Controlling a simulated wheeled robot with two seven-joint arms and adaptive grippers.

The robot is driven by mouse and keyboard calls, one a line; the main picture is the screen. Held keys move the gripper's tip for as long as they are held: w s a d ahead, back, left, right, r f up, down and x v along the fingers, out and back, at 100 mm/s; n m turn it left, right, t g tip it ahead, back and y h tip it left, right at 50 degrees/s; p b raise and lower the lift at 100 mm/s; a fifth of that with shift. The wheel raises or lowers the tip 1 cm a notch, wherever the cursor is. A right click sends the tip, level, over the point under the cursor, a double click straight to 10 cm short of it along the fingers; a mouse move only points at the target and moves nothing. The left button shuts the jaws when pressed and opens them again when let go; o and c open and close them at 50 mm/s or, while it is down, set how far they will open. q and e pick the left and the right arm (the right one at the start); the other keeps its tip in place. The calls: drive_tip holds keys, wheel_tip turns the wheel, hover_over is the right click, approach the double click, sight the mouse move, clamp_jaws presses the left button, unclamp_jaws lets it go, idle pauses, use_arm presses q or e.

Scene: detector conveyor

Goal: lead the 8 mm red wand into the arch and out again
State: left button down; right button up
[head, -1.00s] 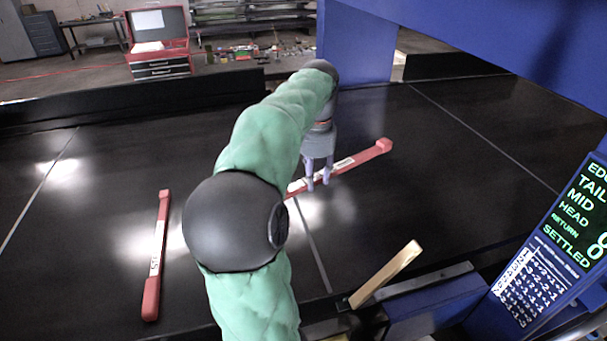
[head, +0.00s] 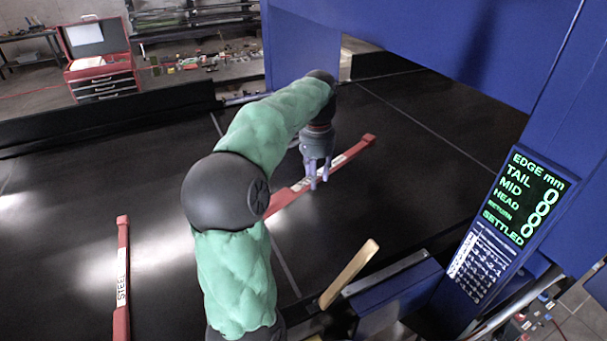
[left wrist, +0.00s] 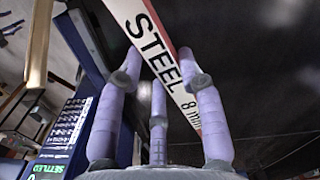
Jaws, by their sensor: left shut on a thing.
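My left gripper (head: 319,180) is shut around the middle of a red wand (head: 354,151) with a white label. In the left wrist view the wand's label (left wrist: 155,48) reads "STEEL 8 mm", and the wand lies between the fingers (left wrist: 158,85). The wand slants across the black belt, its far end toward the arch; I cannot tell whether it touches the belt. The blue arch (head: 420,45) spans the belt at the upper right, and the wand appears in front of its opening. My right gripper is not in view.
A second red wand (head: 123,255) labelled "STEEL" lies on the belt (head: 70,190) at left. A wooden paddle (head: 348,273) sticks up at the near edge. A display panel (head: 510,215) on the arch shows zeros for tail, mid and head, with "SETTLED" lit green.

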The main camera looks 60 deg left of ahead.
use_arm(q)
drive_tip(key=w+d+p, duration=0.2)
drive_tip(key=w+p, duration=1.1)
drive_tip(key=w, duration=1)
drive_tip(key=s+a+b, duration=0.3)
drive_tip(key=s+b, duration=1.5)
drive_tip(key=s, duration=2.1)
drive_tip(key=shift+s+a, duration=0.2)
drive_tip(key=shift+s, duration=0.05)
